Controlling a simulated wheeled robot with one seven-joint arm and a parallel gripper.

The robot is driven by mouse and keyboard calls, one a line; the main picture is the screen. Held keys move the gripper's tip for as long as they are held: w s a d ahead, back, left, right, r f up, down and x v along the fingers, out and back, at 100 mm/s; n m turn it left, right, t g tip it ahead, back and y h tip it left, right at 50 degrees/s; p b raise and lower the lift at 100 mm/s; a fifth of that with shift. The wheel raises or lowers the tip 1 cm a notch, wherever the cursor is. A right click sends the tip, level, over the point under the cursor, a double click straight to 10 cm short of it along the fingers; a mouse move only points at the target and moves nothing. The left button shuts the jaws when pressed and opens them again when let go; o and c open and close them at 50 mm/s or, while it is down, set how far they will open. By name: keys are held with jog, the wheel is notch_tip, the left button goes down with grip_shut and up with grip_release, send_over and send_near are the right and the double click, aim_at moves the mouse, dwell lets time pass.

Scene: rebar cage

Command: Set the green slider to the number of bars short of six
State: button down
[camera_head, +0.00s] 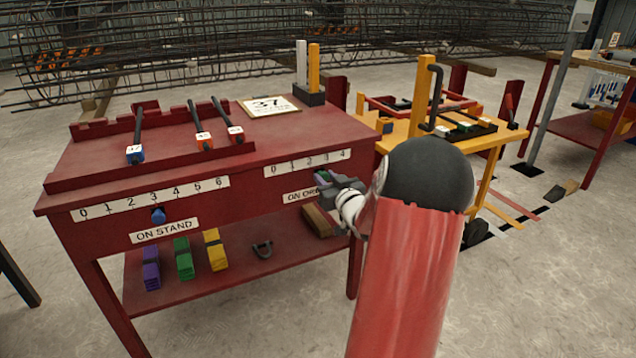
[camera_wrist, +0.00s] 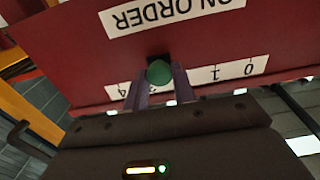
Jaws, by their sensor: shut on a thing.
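The green slider (camera_wrist: 159,72) sits on the red bench front by the ON ORDER label (camera_wrist: 165,14). My gripper (camera_wrist: 156,88) is shut on it, one finger on each side. The upside-down scale (camera_wrist: 232,70) shows 0, 1 and 4; my fingers hide 2 and 3. In the head view, my gripper (camera_head: 336,186) is below the right-hand 0–4 scale (camera_head: 307,163), roughly under 3; the slider is mostly hidden there. Three dark bars lie in the red rack, one with a blue end block (camera_head: 135,154) and two with orange-red blocks (camera_head: 203,140).
A blue slider (camera_head: 158,215) is near 3 on the 0–6 ON STAND scale (camera_head: 150,199). A card (camera_head: 268,106) lies on the bench top. Purple, green and yellow blocks stand on the lower shelf (camera_head: 205,283). A yellow table (camera_head: 400,138) stands right.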

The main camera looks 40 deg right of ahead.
jog(key=shift+s+d, duration=0.15)
jog(key=shift+d, duration=0.4)
jog(key=shift+s+d, duration=0.15)
jog(key=shift+d, duration=0.4)
jog(key=c, duration=1.2)
grip_release()
jog(key=shift+o, duration=0.2)
jog(key=shift+s, duration=0.1)
jog(key=v, duration=0.7)
jog(key=shift+s+b, duration=0.3)
jog(key=shift+a, duration=0.15)
